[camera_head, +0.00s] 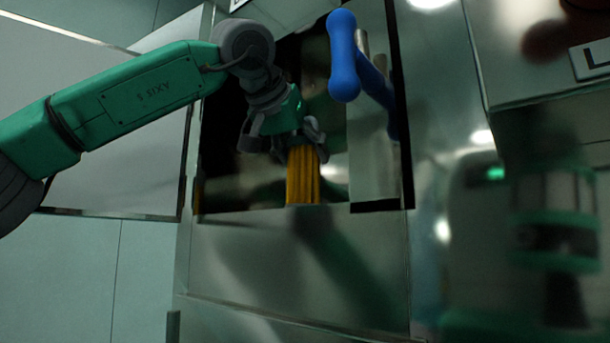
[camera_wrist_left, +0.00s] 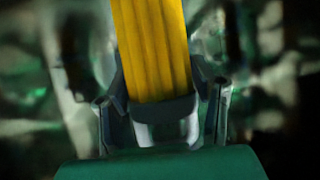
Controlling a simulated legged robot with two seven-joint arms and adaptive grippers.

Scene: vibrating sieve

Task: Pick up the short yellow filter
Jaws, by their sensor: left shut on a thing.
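The short yellow filter (camera_head: 303,178) is a ribbed yellow piece in the opening of the metal cabinet, below my left gripper (camera_head: 290,140). In the left wrist view the yellow filter (camera_wrist_left: 152,45) runs up from between the fingers of my left gripper (camera_wrist_left: 163,110), with a dark collar at its near end. The left gripper is shut on the filter. In the head view the filter's lower end meets the opening's lower edge, so I cannot tell what is behind it. My right gripper is not in view.
The metal cabinet (camera_head: 290,265) surrounds the dark opening. A blue handle (camera_head: 343,60) sits to the right of my left gripper, close to it. A metal panel with a label plate (camera_head: 590,58) stands at the far right. Reflections show in the shiny surfaces.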

